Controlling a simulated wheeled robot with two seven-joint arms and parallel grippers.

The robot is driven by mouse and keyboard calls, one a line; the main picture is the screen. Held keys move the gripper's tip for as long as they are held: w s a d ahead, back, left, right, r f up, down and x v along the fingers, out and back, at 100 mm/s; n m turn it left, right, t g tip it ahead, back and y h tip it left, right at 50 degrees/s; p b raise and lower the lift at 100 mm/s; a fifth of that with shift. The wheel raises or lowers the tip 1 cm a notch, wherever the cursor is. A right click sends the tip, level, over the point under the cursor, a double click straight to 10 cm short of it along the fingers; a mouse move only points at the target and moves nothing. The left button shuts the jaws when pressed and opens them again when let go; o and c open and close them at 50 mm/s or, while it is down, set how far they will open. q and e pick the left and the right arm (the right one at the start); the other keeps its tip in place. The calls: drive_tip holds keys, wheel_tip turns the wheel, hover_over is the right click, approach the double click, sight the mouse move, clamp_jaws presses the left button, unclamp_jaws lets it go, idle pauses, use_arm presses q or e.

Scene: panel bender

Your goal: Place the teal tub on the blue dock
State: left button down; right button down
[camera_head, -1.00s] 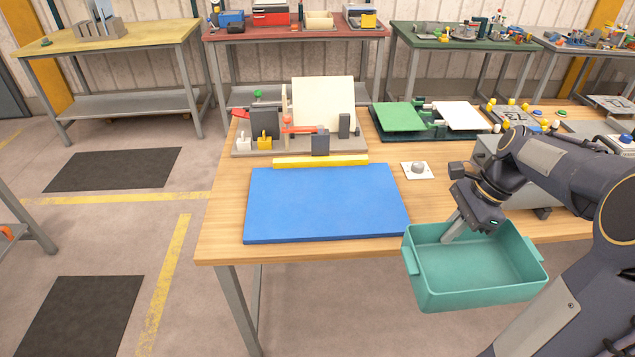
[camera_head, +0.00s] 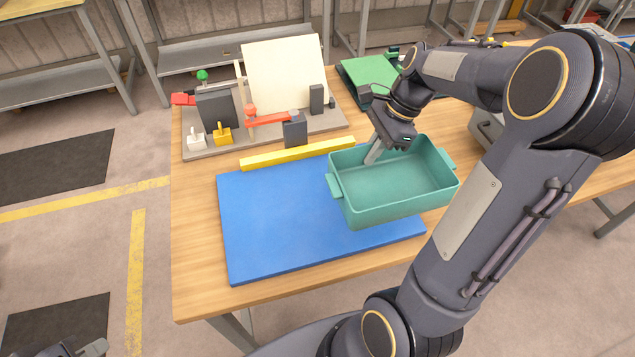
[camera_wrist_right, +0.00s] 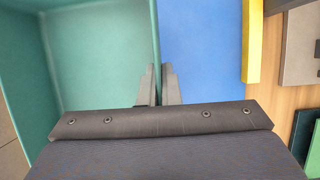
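The teal tub (camera_head: 395,180) is upright and empty, over the right part of the blue dock (camera_head: 270,220) in the head view. Its right side reaches past the dock's edge. I cannot tell whether its base touches the dock. My right gripper (camera_head: 373,154) is shut on the tub's far wall. In the right wrist view, its two fingers (camera_wrist_right: 158,85) pinch the wall of the tub (camera_wrist_right: 95,60), with the blue dock (camera_wrist_right: 200,50) beside and below. My left gripper (camera_head: 85,350) only just shows at the bottom left corner, cut off by the frame.
A yellow bar (camera_head: 297,153) runs along the dock's far edge. Behind it stands a grey fixture plate (camera_head: 165,146) with red and yellow clamps and a cream panel (camera_head: 285,75). A green panel (camera_head: 368,80) lies further right. The dock's left part is clear.

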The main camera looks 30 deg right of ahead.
sight(348, 158)
drive_tip(key=a, duration=0.1)
drive_tip(key=w+a+f, duration=0.1)
drive_tip(key=a, duration=0.1)
drive_tip(key=w+a+f, duration=0.1)
drive_tip(key=shift+w+a+p, duration=0.15)
drive_tip(key=shift+p, duration=0.15)
drive_tip(key=a+f, duration=0.1)
drive_tip(key=w+a+f, duration=0.1)
drive_tip(key=f, duration=0.1)
drive_tip(key=w+a+f, duration=0.1)
drive_tip(key=a+f, duration=0.1)
drive_tip(key=shift+w+f, duration=0.15)
drive_tip(key=shift+w, duration=0.05)
drive_tip(key=x, duration=0.3)
drive_tip(key=shift+d+f, duration=0.2)
drive_tip(key=shift+d, duration=0.05)
drive_tip(key=shift+f, duration=0.4)
drive_tip(key=shift+f, duration=0.1)
drive_tip(key=c, duration=2.1)
unclamp_jaws()
drive_tip(key=o, duration=0.5)
drive_tip(key=shift+c, duration=0.2)
